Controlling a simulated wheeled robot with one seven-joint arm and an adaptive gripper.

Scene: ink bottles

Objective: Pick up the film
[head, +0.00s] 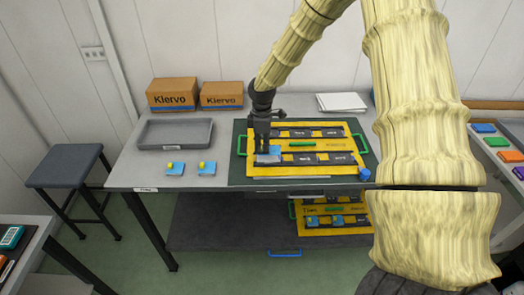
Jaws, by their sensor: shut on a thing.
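My gripper (262,147) points down over the upper left part of a yellow board (322,171) on the workbench. Its fingers are shut on a small thin greyish piece (267,158), which looks like the film. This piece lies at or just above the left end of the board's lower dark strip (307,158), with some blue (276,149) beside it. The fingers hide part of it, and I cannot tell whether it touches the board. Two blue pieces with yellow spots, a left one (175,168) and a right one (207,168), lie on the bench left of the board.
A grey tray (175,146) and two Klervo boxes (173,93) (221,95) stand on the left of the bench. White sheets (341,102) lie behind. A blue cap-like thing (365,174) stands at the board's right. A similar board (333,230) is on the lower shelf.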

